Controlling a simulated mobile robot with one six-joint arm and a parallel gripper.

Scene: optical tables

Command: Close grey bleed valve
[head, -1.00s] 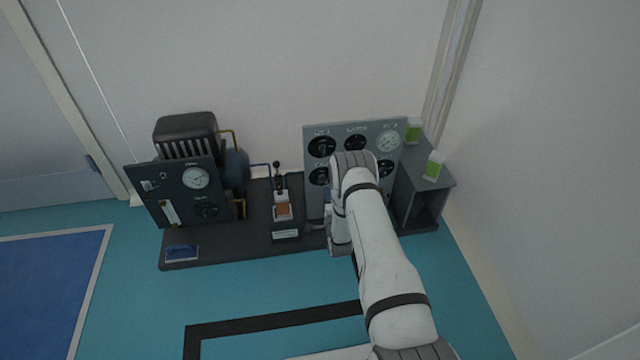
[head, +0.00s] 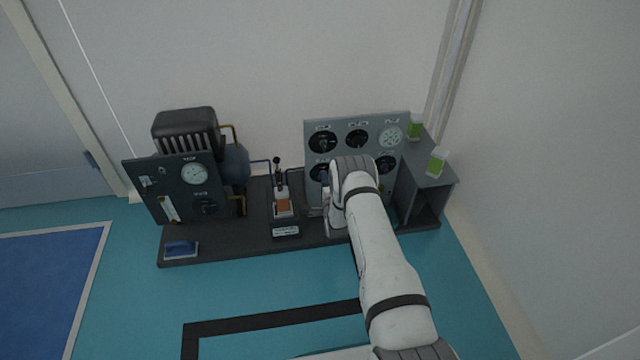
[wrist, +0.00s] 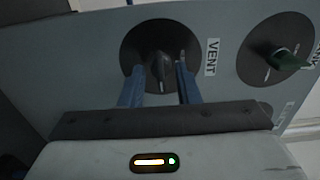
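In the wrist view a dark grey knob (wrist: 162,66) sits on a round black dial plate beside a "VENT" label (wrist: 212,57). The two blue fingers of my gripper (wrist: 162,78) are open, one on each side of the knob, with a visible gap to it. They appear not to be pressed on it. The knob's handle points roughly up and down in this view. In the head view my arm hides the gripper's tips and the lower part of the grey gauge panel (head: 312,138).
A dark green knob (wrist: 289,60) is to the right of the grey one in the wrist view. In the head view a lever unit (head: 282,208) stands left of the panel and a dark shelf box (head: 434,178) with green-labelled containers stands right. A compressor unit (head: 184,135) is further left.

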